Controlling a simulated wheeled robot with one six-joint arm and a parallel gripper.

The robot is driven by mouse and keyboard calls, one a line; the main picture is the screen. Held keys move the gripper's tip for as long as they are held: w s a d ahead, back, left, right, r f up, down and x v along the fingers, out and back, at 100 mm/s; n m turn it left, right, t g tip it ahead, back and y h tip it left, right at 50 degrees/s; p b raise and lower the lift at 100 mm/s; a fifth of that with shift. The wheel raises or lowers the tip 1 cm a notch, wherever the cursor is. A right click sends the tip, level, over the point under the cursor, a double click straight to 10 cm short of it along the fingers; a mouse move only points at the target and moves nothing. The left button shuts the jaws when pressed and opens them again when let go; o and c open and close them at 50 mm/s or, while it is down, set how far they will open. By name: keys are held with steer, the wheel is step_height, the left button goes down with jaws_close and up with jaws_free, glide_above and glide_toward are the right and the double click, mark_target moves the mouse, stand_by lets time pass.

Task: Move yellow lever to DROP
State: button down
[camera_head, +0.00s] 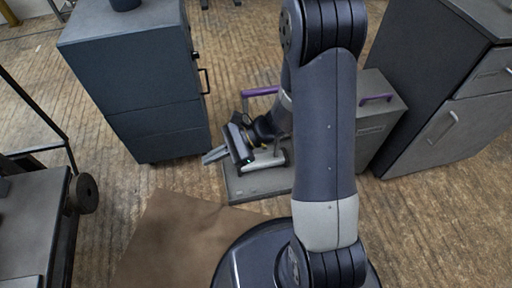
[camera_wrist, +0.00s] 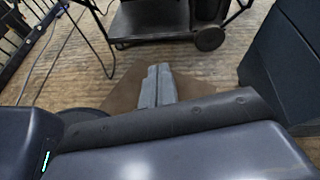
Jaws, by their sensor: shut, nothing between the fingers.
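I cannot make out a yellow lever or a DROP marking in either view. My gripper (camera_head: 213,155) is low in the middle of the head view, pointing left over a grey base plate (camera_head: 240,190). In the wrist view my gripper's two grey fingers (camera_wrist: 157,85) lie side by side, shut and empty. A grey housing (camera_head: 378,125) with a purple handle (camera_head: 376,98) stands right of my arm. Another purple bar (camera_head: 260,92) shows left of my arm. My arm hides the middle of this fixture.
A blue-grey cabinet (camera_head: 140,85) stands close left of the gripper. Dark grey drawers (camera_head: 450,130) stand at the right. A wheeled cart (camera_head: 35,215) is at the lower left; a cart (camera_wrist: 150,22) shows in the wrist view. A brown mat (camera_head: 170,235) lies on open floor.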

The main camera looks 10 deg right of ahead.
steer(key=w+d+f+m+t, duration=0.2)
steer(key=w+f+m+t, duration=0.4)
steer(key=f+m, duration=0.15)
steer(key=w+d+f+m+t, duration=0.3)
steer(key=w+f+m+t, duration=0.25)
steer(key=m, duration=0.35)
steer(key=d+f+m+t+h, duration=0.2)
steer(key=d+f+m+h, duration=0.2)
steer(key=f, duration=0.4)
steer(key=d+f+m+t+h+b, duration=0.1)
steer(key=d+f+m+t+h, duration=0.2)
steer(key=d+f+m+h, duration=0.2)
step_height(320, 180, down, 4)
steer(key=d+m, duration=0.2)
steer(key=m, duration=0.2)
steer(key=shift+s+f, duration=0.2)
steer(key=shift+w+b, duration=0.15)
steer(key=shift+b, duration=0.15)
steer(key=w+b, duration=0.3)
steer(key=w, duration=0.6)
steer(key=shift+d+r, duration=0.2)
steer(key=shift+d, duration=0.15)
